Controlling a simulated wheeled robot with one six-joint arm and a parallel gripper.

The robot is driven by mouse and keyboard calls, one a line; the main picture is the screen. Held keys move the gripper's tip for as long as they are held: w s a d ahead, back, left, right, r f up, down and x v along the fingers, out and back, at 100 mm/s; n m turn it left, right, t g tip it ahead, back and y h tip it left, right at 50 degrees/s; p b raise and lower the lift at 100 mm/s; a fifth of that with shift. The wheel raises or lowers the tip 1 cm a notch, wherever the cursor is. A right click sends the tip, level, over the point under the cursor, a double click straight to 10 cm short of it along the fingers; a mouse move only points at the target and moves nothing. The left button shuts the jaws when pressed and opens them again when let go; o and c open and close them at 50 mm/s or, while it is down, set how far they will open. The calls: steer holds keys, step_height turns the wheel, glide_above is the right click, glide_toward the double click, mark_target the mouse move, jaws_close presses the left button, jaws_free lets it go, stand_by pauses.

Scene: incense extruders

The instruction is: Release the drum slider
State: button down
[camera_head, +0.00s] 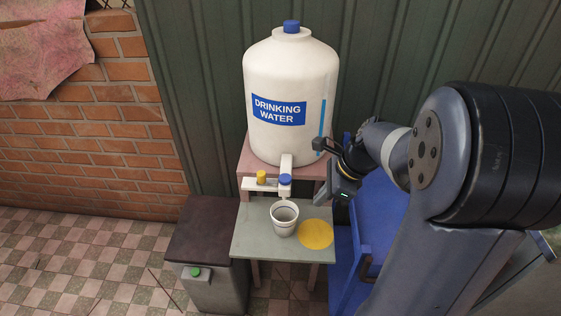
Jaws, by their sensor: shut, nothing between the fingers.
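The white water drum (290,75) with a blue cap stands upright on a pinkish stand. A white tap fitting (285,162) comes from its lower front. A horizontal white slider bar (251,184) crosses the tap, with a yellow knob (261,176) at left and a blue knob (285,180) at the spout. A light cup (284,218) stands below the spout; I cannot tell its contents. My gripper (320,200) is shut and empty, to the right of the tap and apart from the knobs.
A grey-green table (249,247) holds the cup, with a yellow disc (315,234) on its right. A dark-lidded bin (208,240) with a green button (195,272) stands at left. A blue chair-like object (345,280) is at right. Checkered floor lies open at left.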

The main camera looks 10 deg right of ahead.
mark_target(264, 175)
steer(key=w+a+r+m+t+y+p, duration=0.2)
steer(key=w+a+r+y+p, duration=0.1)
steer(key=r, duration=0.5)
steer(key=shift+w+y, duration=0.5)
steer(key=shift+w, duration=0.45)
steer(key=shift+f, duration=0.1)
steer(key=x, duration=1)
steer(key=shift+w, duration=0.15)
steer(key=shift+a, duration=0.1)
steer(key=a, duration=0.3)
steer(key=shift+w+a, duration=0.1)
steer(key=shift+w, duration=0.2)
steer(key=shift+r, duration=0.3)
